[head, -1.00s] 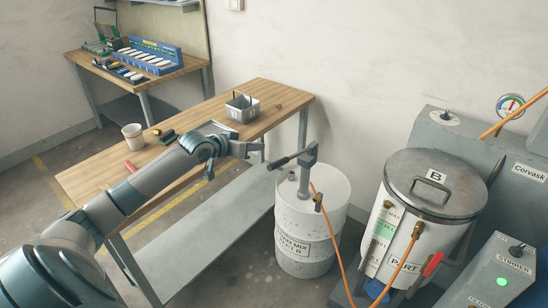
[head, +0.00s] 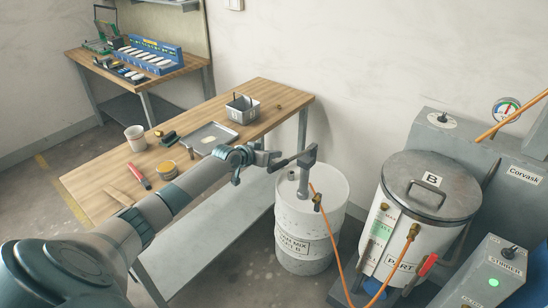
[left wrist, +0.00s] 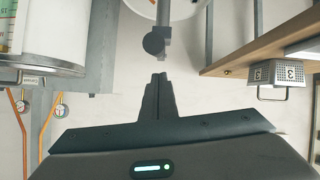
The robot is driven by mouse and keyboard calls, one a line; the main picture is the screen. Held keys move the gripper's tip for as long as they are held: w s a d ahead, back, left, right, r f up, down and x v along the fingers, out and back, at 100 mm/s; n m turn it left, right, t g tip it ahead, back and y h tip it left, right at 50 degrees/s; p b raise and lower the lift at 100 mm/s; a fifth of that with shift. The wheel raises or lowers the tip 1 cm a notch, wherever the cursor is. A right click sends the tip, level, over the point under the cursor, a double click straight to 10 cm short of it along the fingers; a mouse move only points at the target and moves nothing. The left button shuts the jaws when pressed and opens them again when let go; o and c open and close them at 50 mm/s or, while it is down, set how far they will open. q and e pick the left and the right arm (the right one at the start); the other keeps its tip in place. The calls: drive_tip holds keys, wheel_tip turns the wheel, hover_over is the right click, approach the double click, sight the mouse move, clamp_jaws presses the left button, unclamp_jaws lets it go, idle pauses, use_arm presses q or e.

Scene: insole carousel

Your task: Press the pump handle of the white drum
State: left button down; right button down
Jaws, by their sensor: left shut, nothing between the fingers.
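The white drum (head: 312,218) stands on the floor right of the long bench, with a label on its front. A grey pump post (head: 307,168) rises from its top. The dark pump handle (head: 287,164) reaches left from the post, roughly level and slightly lower at its free end. My left gripper (head: 277,158) is shut and empty, close by the handle's free end. In the left wrist view the closed fingertips (left wrist: 159,77) point at the handle's round end (left wrist: 153,43), with a small gap showing between them. My right gripper is out of view.
A wooden bench (head: 110,180) runs along the left, holding a metal basket (head: 242,108), a tray (head: 208,138) and a cup (head: 135,138). The lidded tank B (head: 430,185) stands right of the drum. An orange hose (head: 343,255) hangs from the drum.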

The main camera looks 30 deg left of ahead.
use_arm(q)
drive_tip(key=shift+s+d+f+p, duration=0.1)
drive_tip(key=shift+s+f+p, duration=0.1)
drive_tip(key=shift+f, duration=0.25)
drive_tip(key=shift+s+d+f+p, duration=0.1)
drive_tip(key=shift+s+f+p, duration=0.05)
drive_tip(key=shift+f, duration=0.4)
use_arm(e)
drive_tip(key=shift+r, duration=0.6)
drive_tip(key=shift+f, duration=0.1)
